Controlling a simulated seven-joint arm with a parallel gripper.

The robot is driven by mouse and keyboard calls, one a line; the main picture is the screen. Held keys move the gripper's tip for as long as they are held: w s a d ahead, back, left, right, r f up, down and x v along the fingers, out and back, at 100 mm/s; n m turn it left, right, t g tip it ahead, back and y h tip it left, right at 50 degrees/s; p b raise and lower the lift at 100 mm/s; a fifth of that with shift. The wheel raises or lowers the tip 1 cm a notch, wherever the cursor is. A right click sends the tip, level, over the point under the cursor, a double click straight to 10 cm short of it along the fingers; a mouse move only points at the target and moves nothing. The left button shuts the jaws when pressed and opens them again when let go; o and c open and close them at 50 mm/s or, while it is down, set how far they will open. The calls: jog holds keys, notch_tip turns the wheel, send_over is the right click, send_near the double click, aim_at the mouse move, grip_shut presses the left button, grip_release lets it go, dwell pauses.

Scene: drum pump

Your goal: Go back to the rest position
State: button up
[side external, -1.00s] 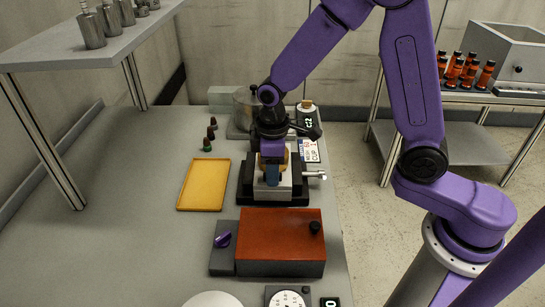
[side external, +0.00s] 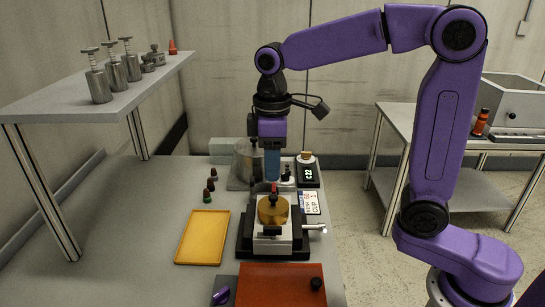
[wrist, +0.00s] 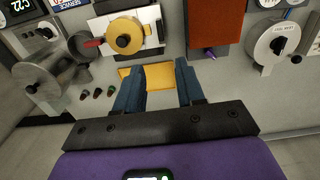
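My gripper (side external: 272,168) hangs above the bench, pointing down, just above and behind the clamp block. In the wrist view its two blue fingers (wrist: 158,82) stand wide apart with nothing held between them; the yellow tray shows beyond the gap. A round brass part (side external: 273,210) with a dark knob sits in the clamp block (side external: 272,245). It also shows in the wrist view (wrist: 124,36), with a red piece next to it. The gripper is apart from the brass part.
A yellow tray (side external: 202,238) lies empty left of the clamp. A red-orange box (side external: 280,285) is in front. A metal pot (side external: 246,162) and a display reading C2 (side external: 308,175) stand behind. Small dark bottles (side external: 209,185) stand left. A raised shelf (side external: 100,98) holds metal canisters.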

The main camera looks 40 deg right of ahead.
jog(key=shift+r, duration=0.4)
jog(key=s+d+f+n, duration=0.1)
jog(key=s+d+f, duration=0.2)
jog(key=s, duration=0.4)
jog(key=s+d+f+n, duration=0.1)
jog(key=s+d+f, duration=0.1)
jog(key=s, duration=0.6)
jog(key=s+d+f+n, duration=0.1)
jog(key=s+d+f, duration=0.2)
jog(key=s, duration=0.5)
jog(key=shift+s+d+f, duration=0.25)
jog(key=shift+d+f, duration=0.1)
jog(key=shift+w, duration=0.1)
dwell(0.8)
